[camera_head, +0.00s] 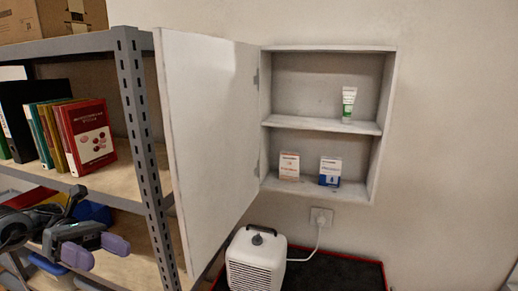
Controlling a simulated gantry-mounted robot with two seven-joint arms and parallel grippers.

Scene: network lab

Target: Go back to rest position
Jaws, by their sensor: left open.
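My left gripper (97,250) is at the lower left, in front of the metal shelf rack. Its two purple fingertips are apart, and nothing shows between them. My right gripper is not in view. The white wall cabinet (322,48) stands with its door (208,140) swung open to the left. A white and green tube (348,104) stands on its upper shelf. Two small boxes stand on the cabinet floor: a white and orange one (289,167) at left and a white and blue one (330,171) at right.
The shelf rack (133,110) holds several books and binders, with a cardboard box (50,20) on top. A white appliance (256,260) stands below the cabinet, its cord running to a wall socket (321,217). The wall to the right of the cabinet is bare.

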